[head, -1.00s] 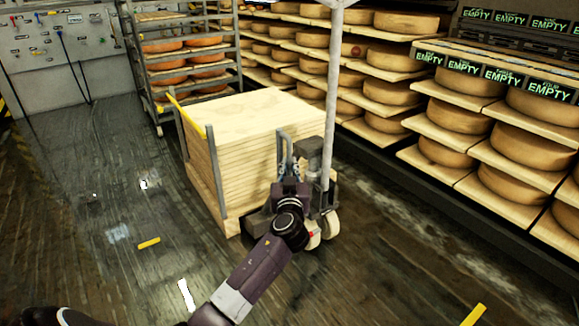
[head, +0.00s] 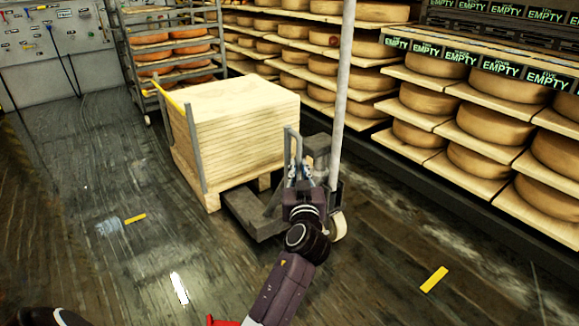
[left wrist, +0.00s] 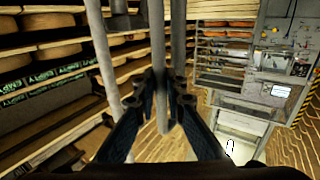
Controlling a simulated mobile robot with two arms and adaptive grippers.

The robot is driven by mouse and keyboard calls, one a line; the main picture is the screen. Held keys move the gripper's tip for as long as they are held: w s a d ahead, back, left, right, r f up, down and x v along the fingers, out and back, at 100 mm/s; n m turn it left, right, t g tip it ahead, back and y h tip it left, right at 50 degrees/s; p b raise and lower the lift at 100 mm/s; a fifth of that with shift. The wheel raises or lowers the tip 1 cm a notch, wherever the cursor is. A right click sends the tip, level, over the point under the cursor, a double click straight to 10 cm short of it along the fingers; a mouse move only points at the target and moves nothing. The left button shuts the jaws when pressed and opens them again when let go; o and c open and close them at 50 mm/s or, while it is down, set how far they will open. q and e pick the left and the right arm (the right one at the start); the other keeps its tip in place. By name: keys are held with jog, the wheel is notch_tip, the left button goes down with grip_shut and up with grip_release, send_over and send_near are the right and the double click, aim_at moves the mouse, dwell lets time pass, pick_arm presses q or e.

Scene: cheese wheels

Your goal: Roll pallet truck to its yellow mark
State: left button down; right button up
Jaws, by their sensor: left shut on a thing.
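The grey pallet truck (head: 316,153) stands at the near right end of a stack of pale boards (head: 235,120) on a wooden pallet (head: 263,182). Its dark fork (head: 247,213) shows partly drawn out, the rest hidden under the pallet. A tall pale pole (head: 340,90) rises at the truck. My left gripper (head: 299,180) is at the truck's upright grey bar; in the left wrist view its fingers are shut on that bar (left wrist: 157,45). One yellow mark (head: 434,279) lies on the floor at right front, another (head: 135,218) at left. My right gripper is out of view.
Cheese shelves (head: 480,140) line the right side and back. A wheeled rack of cheeses (head: 135,75) stands behind the boards. The dark floor (head: 375,270) in front of the truck is clear around the right yellow mark. A grey wall panel is at back left.

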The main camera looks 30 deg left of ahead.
pick_arm(q)
jog(key=shift+d+r, duration=0.25)
jog(key=shift+d, duration=1)
jog(key=c, duration=2.3)
grip_release()
jog(key=shift+w+f, duration=0.1)
jog(key=shift+f, duration=0.05)
jog(key=shift+o, duration=0.2)
jog(key=shift+a+f, duration=0.1)
jog(key=shift+a, duration=0.05)
